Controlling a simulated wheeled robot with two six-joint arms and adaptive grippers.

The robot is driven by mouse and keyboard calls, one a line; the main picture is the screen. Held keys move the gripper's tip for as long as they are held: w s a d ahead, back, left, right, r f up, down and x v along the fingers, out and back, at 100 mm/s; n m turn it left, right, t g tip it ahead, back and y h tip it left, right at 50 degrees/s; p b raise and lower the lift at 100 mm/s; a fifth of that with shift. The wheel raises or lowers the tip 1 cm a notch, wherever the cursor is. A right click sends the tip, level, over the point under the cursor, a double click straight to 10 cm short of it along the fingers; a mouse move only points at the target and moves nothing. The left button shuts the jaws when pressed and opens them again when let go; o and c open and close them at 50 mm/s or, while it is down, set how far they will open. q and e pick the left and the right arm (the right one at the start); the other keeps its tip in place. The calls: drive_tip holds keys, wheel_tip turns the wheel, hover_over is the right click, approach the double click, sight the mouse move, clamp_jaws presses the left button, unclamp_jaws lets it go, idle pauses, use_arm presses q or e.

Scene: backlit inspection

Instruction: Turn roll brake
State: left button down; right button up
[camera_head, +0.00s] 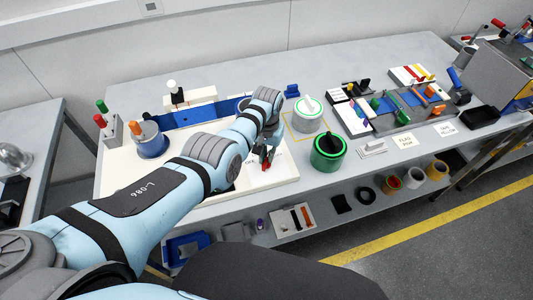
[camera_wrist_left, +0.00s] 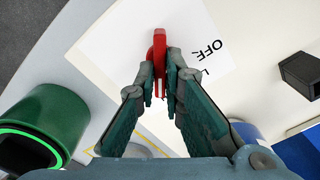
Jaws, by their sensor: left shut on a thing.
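A red lever (camera_wrist_left: 160,48) stands out from a white panel, and "OFF" is printed beside it; another marking is partly hidden by a finger. I take this lever to be the roll brake. My left gripper (camera_wrist_left: 161,78) is shut on the lever, with one finger on each side of it. In the head view my left gripper (camera_head: 267,158) reaches down over the white panel (camera_head: 276,177). Only a small red bit of the lever shows there, and the gripper hides most of it. My right gripper is not in view.
A green canister (camera_head: 329,162) stands right of the gripper, with a white green-rimmed one (camera_head: 307,124) behind it. A blue holder (camera_head: 151,148) stands left on the panel. Trays and small parts fill the table's right side. A grey table (camera_head: 34,150) is at far left.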

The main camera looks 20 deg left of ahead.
use_arm(q)
drive_tip(key=shift+s+d+f+m, duration=0.1)
drive_tip(key=shift+d+m, duration=0.05)
drive_tip(key=shift+m, duration=2.15)
drive_tip(key=c, duration=1.9)
unclamp_jaws()
drive_tip(key=shift+o, duration=1)
drive_tip(key=shift+w, duration=0.2)
wheel_tip(320, 180, up, 12)
drive_tip(key=shift+f, duration=0.1)
